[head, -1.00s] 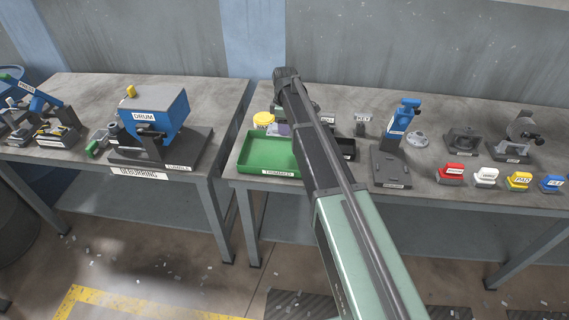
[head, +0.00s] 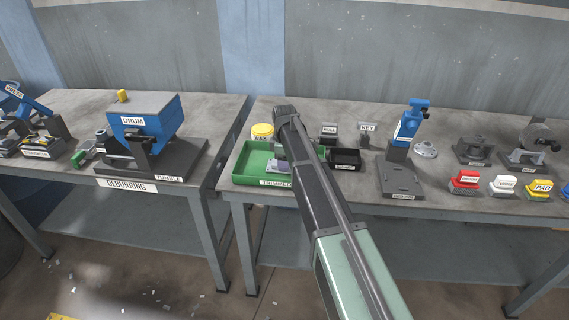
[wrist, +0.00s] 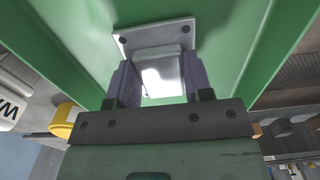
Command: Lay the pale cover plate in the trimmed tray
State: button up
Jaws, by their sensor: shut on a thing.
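The green trimmed tray (head: 243,176) stands at the front left of the right bench. My gripper (wrist: 160,82) is shut on the pale cover plate (wrist: 155,38), a light plate with dark corner holes and a raised block between my fingers. In the head view the gripper and the plate (head: 257,169) are within the tray's outline, partly hidden by my arm. In the wrist view the green tray floor (wrist: 70,45) lies right behind the plate. I cannot tell whether the plate touches the floor.
A yellow wax pot (head: 262,131) stands behind the tray. A dark bin (head: 346,159) is right of it, then a blue-topped press (head: 405,135). Coloured blocks (head: 466,181) line the front edge further right. The drum (head: 146,125) is on the left bench.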

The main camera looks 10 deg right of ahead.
jog(key=o, duration=1.3)
jog(key=shift+f, duration=0.1)
notch_tip(320, 180, up, 13)
jog(key=p, duration=1.3)
jog(key=s+a+m, duration=0.1)
jog(key=s+m, duration=1.3)
jog(key=s, duration=1.7)
jog(key=shift+s+a+f+b, duration=0.25)
jog(key=shift+a+f+b, duration=0.05)
jog(key=shift+f+b, duration=0.05)
